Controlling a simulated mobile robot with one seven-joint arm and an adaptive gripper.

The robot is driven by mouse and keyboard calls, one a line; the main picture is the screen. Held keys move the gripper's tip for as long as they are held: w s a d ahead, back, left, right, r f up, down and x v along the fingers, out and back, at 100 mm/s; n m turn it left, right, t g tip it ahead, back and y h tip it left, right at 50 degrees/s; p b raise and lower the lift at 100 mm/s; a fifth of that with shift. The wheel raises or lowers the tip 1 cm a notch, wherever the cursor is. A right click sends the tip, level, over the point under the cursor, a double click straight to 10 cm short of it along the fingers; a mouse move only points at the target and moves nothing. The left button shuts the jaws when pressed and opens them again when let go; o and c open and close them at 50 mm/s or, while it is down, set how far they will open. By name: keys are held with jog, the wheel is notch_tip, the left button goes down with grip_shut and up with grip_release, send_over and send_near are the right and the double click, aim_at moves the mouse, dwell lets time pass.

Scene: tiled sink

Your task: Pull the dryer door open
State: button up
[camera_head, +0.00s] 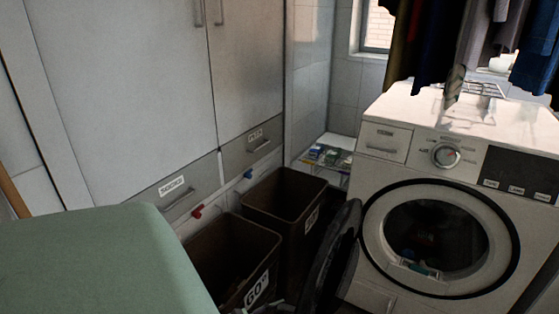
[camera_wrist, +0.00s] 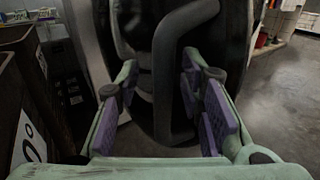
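The dryer (camera_head: 455,180) is a white front-loading machine at the right in the head view. Its round opening shows the dark drum with some coloured items inside. The dark round dryer door (camera_head: 335,250) stands swung out on the left side of the opening, seen nearly edge-on. In the wrist view, a dark bent tube-like bar (camera_wrist: 168,85) runs down in front of a dark surface; I cannot tell for certain which part of the door it is. My gripper (camera_wrist: 165,105) is open, with its purple pads apart on either side of the bar. The head view does not show my fingers.
Two brown laundry bins (camera_head: 228,255) stand left of the door, close to it; a bin with a white label also shows in the wrist view (camera_wrist: 28,140). Clothes (camera_head: 470,40) hang above the dryer. White cabinets (camera_head: 125,75) line the left. Open floor (camera_wrist: 270,95) lies right in the wrist view.

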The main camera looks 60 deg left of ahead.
jog(key=s+a, duration=0.2)
jog(key=s, duration=0.9)
jog(key=shift+s, duration=0.4)
jog(key=shift+c, duration=0.5)
